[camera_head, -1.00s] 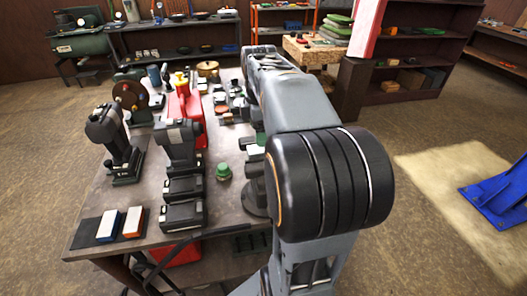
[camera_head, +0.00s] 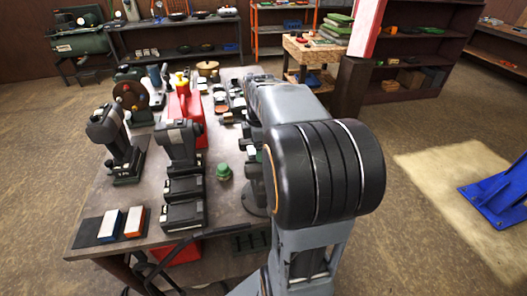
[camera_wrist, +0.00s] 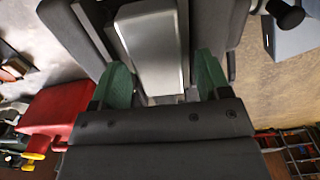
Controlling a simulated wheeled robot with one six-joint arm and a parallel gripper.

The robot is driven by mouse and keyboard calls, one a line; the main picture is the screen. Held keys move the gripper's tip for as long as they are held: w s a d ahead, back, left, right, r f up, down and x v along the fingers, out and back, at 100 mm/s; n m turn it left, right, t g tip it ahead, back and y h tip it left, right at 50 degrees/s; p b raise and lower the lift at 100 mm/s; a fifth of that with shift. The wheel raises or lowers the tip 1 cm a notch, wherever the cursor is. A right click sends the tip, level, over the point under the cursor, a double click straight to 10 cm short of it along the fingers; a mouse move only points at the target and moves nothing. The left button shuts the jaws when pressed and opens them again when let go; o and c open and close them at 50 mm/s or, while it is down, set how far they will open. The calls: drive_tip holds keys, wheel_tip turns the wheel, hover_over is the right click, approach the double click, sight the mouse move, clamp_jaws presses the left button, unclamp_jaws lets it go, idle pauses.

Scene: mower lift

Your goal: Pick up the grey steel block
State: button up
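The grey steel block (camera_wrist: 158,50) shows in the upper middle of the wrist view, with a bright face. My gripper (camera_wrist: 163,72) has green finger pads, one on each side of the block. The pads are apart. Thin dark gaps seem to show between them and the block, and I see no clear grip. Dark grey parts flank the block further out. In the head view my own arm covers my gripper, and I cannot make out the block there.
The workbench (camera_head: 90,215) is crowded with cordless tools, batteries (camera_head: 183,212), a red can (camera_head: 187,108) and a small green knob-like object (camera_head: 223,171). A wooden stand (camera_head: 318,54) is behind. A blue steel piece (camera_head: 497,197) lies on the right floor. Floor between is open.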

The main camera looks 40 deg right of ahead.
drive_tip(key=c, duration=1.1)
drive_tip(key=shift+r, duration=0.1)
